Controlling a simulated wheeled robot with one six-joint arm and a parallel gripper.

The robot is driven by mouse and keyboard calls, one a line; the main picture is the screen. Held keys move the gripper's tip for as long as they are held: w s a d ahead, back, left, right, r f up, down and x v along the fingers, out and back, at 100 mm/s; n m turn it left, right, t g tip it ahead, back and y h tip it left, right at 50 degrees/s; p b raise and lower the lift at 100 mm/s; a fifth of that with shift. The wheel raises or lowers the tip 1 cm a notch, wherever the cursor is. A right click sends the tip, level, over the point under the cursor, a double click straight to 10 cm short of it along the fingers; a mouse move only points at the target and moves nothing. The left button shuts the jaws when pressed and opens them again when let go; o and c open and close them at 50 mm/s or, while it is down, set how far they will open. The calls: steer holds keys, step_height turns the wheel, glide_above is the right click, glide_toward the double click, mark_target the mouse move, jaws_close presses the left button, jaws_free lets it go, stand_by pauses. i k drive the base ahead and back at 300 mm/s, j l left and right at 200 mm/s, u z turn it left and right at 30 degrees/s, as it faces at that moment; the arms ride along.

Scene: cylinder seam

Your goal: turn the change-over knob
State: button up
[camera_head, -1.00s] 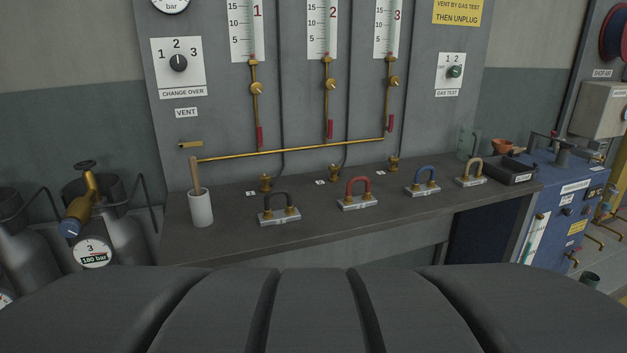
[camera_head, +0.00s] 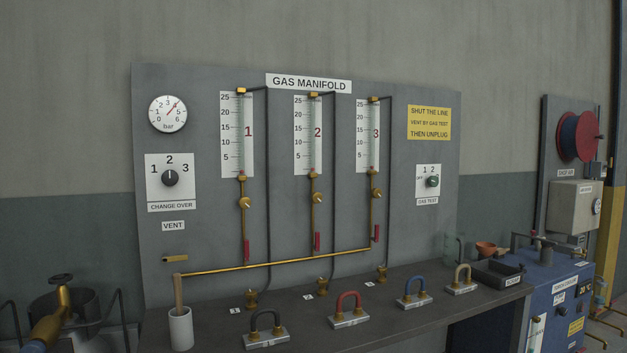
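The change-over knob (camera_head: 170,178) is a round black knob on a white plate (camera_head: 156,198) marked 1, 2, 3, at the left of the grey gas manifold panel (camera_head: 330,82). Its white pointer line stands upright, toward the 2. A label reading CHANGE OVER (camera_head: 171,206) sits under it. Nothing covers the knob. My gripper and arm do not show in this view.
A pressure gauge (camera_head: 168,114) is above the knob and a brass vent outlet (camera_head: 175,258) below.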

mark_target(170, 178)
steer(key=u, duration=1)
